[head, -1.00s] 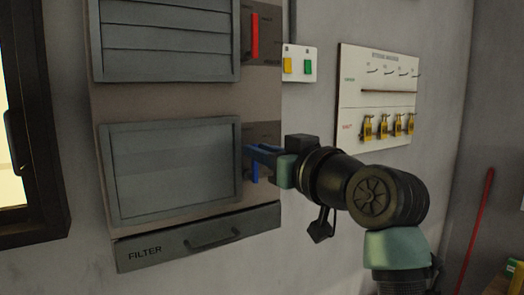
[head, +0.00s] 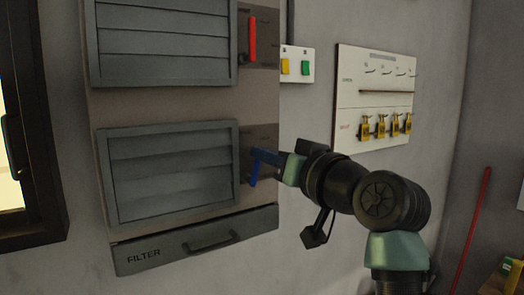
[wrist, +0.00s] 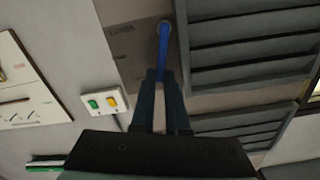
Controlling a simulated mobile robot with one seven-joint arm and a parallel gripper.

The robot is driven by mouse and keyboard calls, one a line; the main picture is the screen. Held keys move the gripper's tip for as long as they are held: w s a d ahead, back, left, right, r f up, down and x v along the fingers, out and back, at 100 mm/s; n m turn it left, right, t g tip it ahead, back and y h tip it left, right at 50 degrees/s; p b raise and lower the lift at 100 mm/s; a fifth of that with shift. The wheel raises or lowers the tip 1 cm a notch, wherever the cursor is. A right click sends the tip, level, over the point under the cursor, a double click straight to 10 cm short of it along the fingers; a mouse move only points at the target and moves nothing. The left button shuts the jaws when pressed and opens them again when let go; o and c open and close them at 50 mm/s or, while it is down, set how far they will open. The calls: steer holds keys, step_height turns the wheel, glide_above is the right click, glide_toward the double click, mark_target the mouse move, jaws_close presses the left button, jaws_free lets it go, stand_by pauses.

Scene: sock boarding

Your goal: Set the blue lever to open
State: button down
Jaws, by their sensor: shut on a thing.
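The blue lever (head: 253,175) is on the panel strip to the right of the lower louvered vent (head: 168,172). It is tilted a little from vertical. The vent's slats are slightly angled, with shadowed gaps between them. My gripper (head: 262,155) reaches in from the right and is shut on the lever. In the wrist view the lever (wrist: 164,45) runs from its round mount down to between my two dark fingertips (wrist: 160,76).
A red lever (head: 253,40) stands by the upper vent (head: 165,40). A switch box (head: 296,65) with yellow and green buttons and a board with yellow padlocks (head: 375,97) are on the wall to the right. A FILTER drawer (head: 160,253) is below.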

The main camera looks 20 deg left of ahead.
steer(key=shift+w+d+f+m+p, duration=0.45)
steer(key=shift+f+m+p, duration=0.15)
steer(key=shift+m, duration=1.2)
steer(key=shift+w+d+f+m+p, duration=0.3)
steer(key=shift+w+f+m+p, duration=0.25)
steer(key=shift+m, duration=1.25)
steer(key=shift+w+d+f+m+p, duration=0.4)
steer(key=shift+f+m+p, duration=0.2)
steer(key=shift+m, duration=1.2)
steer(key=c, duration=0.9)
jaws_free()
steer(key=b+v, duration=0.6)
steer(key=v, duration=0.7)
